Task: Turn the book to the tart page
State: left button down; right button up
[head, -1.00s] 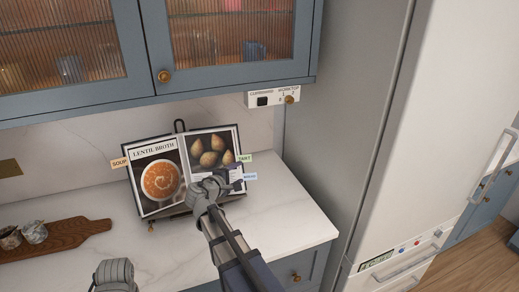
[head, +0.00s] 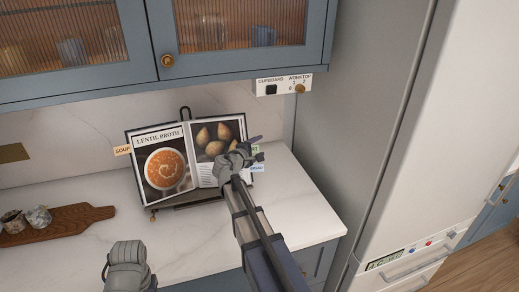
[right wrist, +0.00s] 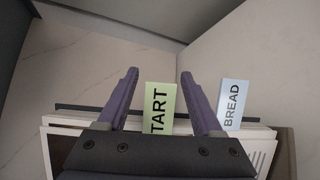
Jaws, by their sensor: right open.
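The book (head: 163,168) stands open on a dark stand on the worktop, showing a "Lentil Broth" page with a soup photo on the left. An orange "SOUP" tab (head: 122,150) sticks out at its left edge. In the right wrist view the green "TART" tab (right wrist: 160,107) stands between the two fingers of my open right gripper (right wrist: 157,85), not clasped. The blue "BREAD" tab (right wrist: 233,103) is just right of the right finger. In the head view my right gripper (head: 245,150) covers part of the right page edge. My left gripper (head: 128,270) is low at the front, its jaws unclear.
A wooden board (head: 62,222) with small jars lies at the left on the worktop. Glass-fronted cupboards (head: 235,50) hang above, with a switch panel (head: 284,86) below. A tall fridge (head: 400,160) stands at the right. The worktop right of the book is clear.

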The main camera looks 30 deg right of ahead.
jog(key=shift+w+d+f, duration=0.15)
jog(key=shift+d, duration=0.25)
jog(key=c, duration=0.9)
jog(key=shift+c, duration=0.4)
